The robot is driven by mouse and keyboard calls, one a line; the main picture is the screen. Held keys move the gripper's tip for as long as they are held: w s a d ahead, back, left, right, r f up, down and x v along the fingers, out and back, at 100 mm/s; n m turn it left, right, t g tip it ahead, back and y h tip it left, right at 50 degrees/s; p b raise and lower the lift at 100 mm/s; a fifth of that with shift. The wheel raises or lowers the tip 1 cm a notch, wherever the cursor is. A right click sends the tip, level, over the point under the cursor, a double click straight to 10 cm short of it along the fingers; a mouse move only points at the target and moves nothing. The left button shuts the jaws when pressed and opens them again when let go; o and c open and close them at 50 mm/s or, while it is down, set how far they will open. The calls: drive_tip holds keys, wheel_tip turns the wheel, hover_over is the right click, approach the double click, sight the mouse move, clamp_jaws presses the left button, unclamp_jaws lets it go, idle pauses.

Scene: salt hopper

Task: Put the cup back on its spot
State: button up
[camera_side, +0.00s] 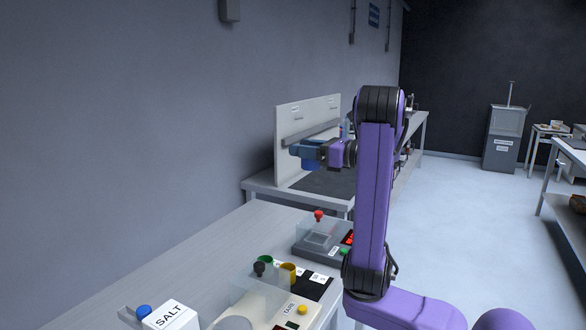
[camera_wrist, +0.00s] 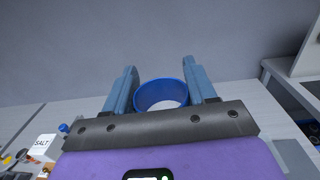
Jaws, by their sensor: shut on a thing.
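My gripper (camera_side: 308,150) is shut on a blue cup (camera_side: 310,164), held up in the air above the bench in the side view. In the wrist view the cup (camera_wrist: 143,101) sits between the two blue-grey fingers of my gripper (camera_wrist: 164,75), its round rim facing the camera and something pale inside. In the side view the fingers and wrist hide part of the cup. I cannot tell which place is the blue cup's spot.
A white SALT box (camera_side: 171,316) stands at the near bench's front left. A machine with a red knob (camera_side: 318,215) and a beige device marked TARE (camera_side: 290,312) are on the bench (camera_side: 205,250). A panel (camera_side: 290,115) rises behind.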

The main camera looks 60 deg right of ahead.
drive_tip(key=shift+h, duration=0.3)
drive_tip(key=f, duration=3.6)
drive_tip(key=shift+s+d+f, duration=0.15)
drive_tip(key=shift+d, duration=0.15)
drive_tip(key=shift+f, duration=0.55)
drive_tip(key=o, duration=1.2)
drive_tip(key=s, duration=1.7)
drive_tip(key=w+a+r+m+g, duration=0.1)
drive_tip(key=a+r+m+g, duration=0.3)
drive_tip(key=a+m+g, duration=0.5)
drive_tip(key=w+a+r+m+g, duration=0.1)
drive_tip(key=a+r+m+g, duration=0.4)
drive_tip(key=m, duration=0.8)
drive_tip(key=w+a+r+m+g, duration=0.15)
drive_tip(key=a+m+g, duration=0.35)
drive_tip(key=m+g, duration=0.55)
drive_tip(key=s+a+r+n+t, duration=0.5)
drive_tip(key=a+r+n+t, duration=0.1)
drive_tip(key=a+n, duration=0.1)
drive_tip(key=shift+s+a+r+n+t, duration=0.25)
drive_tip(key=shift+a+n+t, duration=0.15)
drive_tip(key=shift+n, duration=0.35)
